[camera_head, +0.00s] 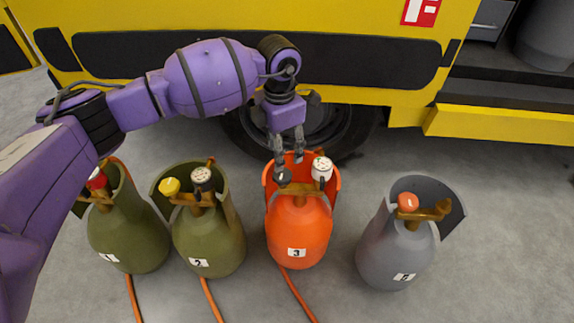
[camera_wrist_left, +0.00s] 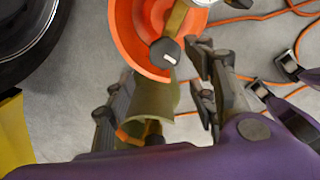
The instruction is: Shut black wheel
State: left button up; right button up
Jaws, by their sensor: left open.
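The black wheel (camera_head: 283,177) sits on the valve at the top of the orange cylinder (camera_head: 298,235), labelled 3, left of a white-topped knob (camera_head: 322,168). My left gripper (camera_head: 288,156) is open and empty, its fingers pointing down just beyond the wheel in the head view. In the left wrist view the black wheel (camera_wrist_left: 166,52) shows a pale mark and lies beyond the spread fingers of the left gripper (camera_wrist_left: 155,92), not between them. I see no contact. Another gripper, apparently my right one (camera_wrist_left: 272,76), shows at that view's right edge with fingers apart.
Two olive cylinders (camera_head: 207,240) (camera_head: 130,235) stand left of the orange one; a grey cylinder (camera_head: 390,255) stands right. The yellow truck (camera_head: 370,20) and its tyre (camera_head: 355,135) are close behind. Orange hoses (camera_head: 297,295) lie on the floor.

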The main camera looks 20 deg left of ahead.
aim_at(281, 172)
pick_arm(q)
jog(key=shift+s+f, duration=0.2)
jog(key=shift+f, duration=0.1)
notch_tip(281, 172, down, 7)
jog(key=b, duration=0.2)
jog(key=shift+w+f+b, duration=0.1)
jog(key=shift+f+b, duration=0.05)
jog(key=shift+b, duration=0.2)
jog(key=c, duration=1.1)
